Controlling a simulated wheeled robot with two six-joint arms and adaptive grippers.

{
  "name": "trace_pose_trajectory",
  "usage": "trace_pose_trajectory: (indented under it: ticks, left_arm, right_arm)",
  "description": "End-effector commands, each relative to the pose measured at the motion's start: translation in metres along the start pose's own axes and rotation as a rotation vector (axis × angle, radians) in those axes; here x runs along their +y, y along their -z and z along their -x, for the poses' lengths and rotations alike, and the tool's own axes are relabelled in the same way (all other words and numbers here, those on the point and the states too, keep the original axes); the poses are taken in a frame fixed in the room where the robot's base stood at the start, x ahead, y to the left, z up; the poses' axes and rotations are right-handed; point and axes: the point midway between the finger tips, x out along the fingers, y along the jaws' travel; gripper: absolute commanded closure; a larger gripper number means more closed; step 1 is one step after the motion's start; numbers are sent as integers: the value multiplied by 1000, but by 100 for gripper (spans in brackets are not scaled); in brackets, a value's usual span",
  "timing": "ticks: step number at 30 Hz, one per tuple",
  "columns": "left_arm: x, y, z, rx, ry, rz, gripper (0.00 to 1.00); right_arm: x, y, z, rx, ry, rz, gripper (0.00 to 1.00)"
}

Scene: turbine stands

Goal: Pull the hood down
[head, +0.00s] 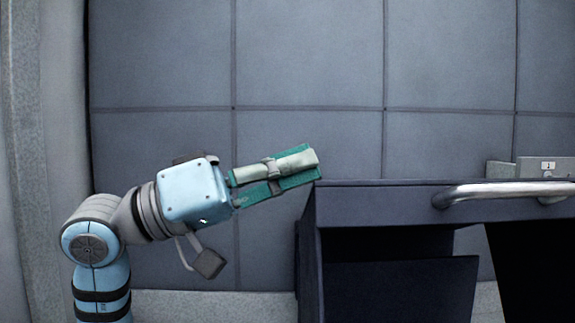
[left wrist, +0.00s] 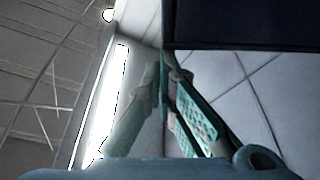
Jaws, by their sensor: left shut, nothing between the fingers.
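A dark blue-grey hood (head: 380,206) with a silver bar handle (head: 490,191) is at the right in the head view. I take this dark body to be the hood; its right side runs out of the picture. In the left wrist view a dark panel (left wrist: 250,22), probably the same body, fills the top right. My left gripper (head: 314,166) is shut and empty, its green fingers tilted up to the right at the hood's top left corner. I cannot tell whether they touch it. The fingers also show in the left wrist view (left wrist: 166,72). My right gripper is out of view.
A grey panelled wall (head: 310,60) stands behind. A small light grey box (head: 545,167) shows behind the hood's top edge at the right. Below the hood front is a dark open recess (head: 385,243). The space above the hood looks clear.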

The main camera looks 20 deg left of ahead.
Motion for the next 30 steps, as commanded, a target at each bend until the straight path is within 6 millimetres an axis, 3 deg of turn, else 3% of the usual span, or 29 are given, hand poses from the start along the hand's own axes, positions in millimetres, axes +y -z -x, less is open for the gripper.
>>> trace_pose_trajectory:
  ticks: [1, 3, 8, 12, 30]
  left_arm:
    - [-6, -24, 9, 0, -10, -33, 100]
    - [-5, -41, 15, 0, -24, -79, 100]
    - [-5, -71, 25, 1, -43, -131, 100]
    - [-7, -87, 31, 1, -42, -129, 100]
    - [-7, -95, 34, 2, -41, -126, 100]
  right_arm:
    - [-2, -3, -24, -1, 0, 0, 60]
    - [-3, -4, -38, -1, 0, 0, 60]
    - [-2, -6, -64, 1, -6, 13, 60]
    - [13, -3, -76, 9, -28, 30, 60]
    - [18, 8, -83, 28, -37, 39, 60]
